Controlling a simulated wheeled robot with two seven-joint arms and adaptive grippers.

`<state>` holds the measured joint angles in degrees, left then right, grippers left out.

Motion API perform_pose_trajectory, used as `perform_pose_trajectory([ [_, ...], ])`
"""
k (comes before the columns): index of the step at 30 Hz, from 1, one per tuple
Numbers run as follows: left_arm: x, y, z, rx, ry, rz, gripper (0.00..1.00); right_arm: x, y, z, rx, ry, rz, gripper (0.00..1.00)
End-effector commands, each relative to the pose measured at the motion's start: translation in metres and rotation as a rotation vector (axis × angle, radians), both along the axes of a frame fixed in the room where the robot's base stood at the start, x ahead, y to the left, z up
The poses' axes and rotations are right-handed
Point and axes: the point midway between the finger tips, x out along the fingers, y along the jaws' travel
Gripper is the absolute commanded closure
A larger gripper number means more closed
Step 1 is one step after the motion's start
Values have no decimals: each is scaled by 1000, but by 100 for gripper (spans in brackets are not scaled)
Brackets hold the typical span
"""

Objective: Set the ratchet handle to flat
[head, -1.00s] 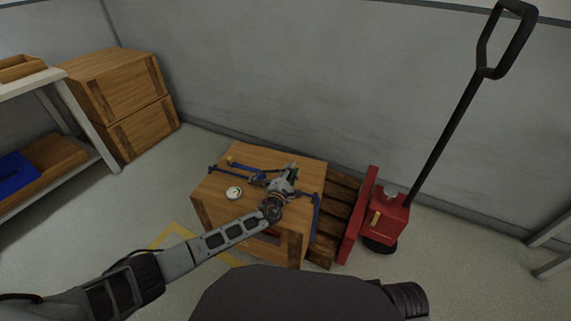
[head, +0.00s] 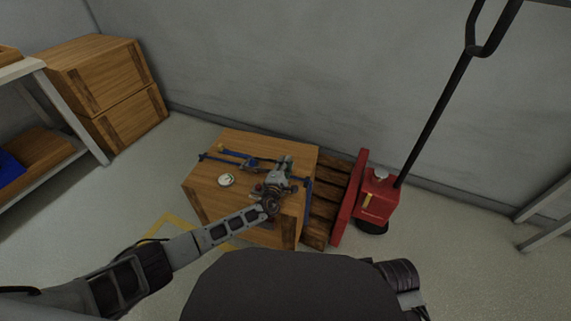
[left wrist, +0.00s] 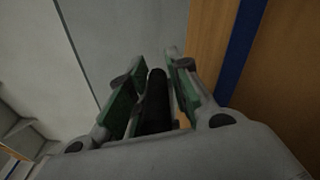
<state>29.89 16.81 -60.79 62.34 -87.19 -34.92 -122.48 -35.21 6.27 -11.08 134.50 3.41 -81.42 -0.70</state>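The wooden crate (head: 210,201) has a blue strap (head: 307,200) over its top and down its right side. Blue fittings (head: 250,162) lie on its top; I cannot make out the ratchet handle's angle in the head view. My left gripper (head: 286,164) is over the crate's right part, and its wrist hides what is below. In the left wrist view, my left gripper (left wrist: 157,70) has its green-padded fingers apart, on either side of a dark bar (left wrist: 155,105), likely the handle. Gaps show beside the bar. My right gripper is not in view.
A white round object (head: 226,180) sits on the crate's top. A red pallet jack (head: 376,200) with a tall black handle stands right of it, beside wooden slats (head: 325,205). Stacked wooden boxes (head: 105,85) and a shelf (head: 60,115) are left.

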Motion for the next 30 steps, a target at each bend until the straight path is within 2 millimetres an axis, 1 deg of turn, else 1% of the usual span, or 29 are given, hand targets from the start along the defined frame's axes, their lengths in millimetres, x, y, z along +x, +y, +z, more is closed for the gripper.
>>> perform_pose_trajectory([
  [1,0,1,-1,0,1,2,72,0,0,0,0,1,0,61],
  [3,0,1,0,0,1,2,63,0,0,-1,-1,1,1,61],
  [4,0,1,0,0,0,1,61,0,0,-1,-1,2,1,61],
  [14,0,0,0,-1,0,0,61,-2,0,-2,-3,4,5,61],
  [20,-4,2,0,-1,0,0,61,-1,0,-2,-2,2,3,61],
  [26,-16,4,-1,-1,0,0,61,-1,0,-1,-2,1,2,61],
  [30,-27,7,-1,-2,1,1,61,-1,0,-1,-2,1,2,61],
])
